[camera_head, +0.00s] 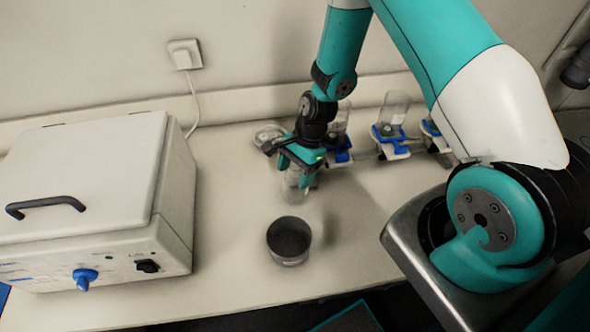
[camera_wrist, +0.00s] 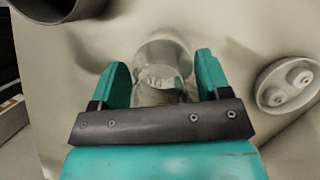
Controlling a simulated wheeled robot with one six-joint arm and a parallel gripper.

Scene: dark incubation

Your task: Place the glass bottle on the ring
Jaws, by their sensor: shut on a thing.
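My gripper (camera_head: 299,167) is shut on a clear glass bottle (camera_head: 294,187). The bottle is see-through and hangs below the fingers, roughly upright, above the bench. In the wrist view, the bottle (camera_wrist: 160,88) shows between the two green fingers of my gripper (camera_wrist: 160,64). A round grey metal ring (camera_head: 289,257), dark inside, stands on the bench in front of the bottle and apart from it. The ring (camera_wrist: 48,8) also shows cut off at the top left of the wrist view. Whether the bottle's base touches the bench is not clear.
A white incubator box (camera_head: 85,190) stands on the left. A shallow round dish (camera_head: 268,134) lies behind my gripper. Clear bottles in blue holders (camera_head: 391,140) stand along the back. The bench (camera_head: 230,270) around the ring is mostly free.

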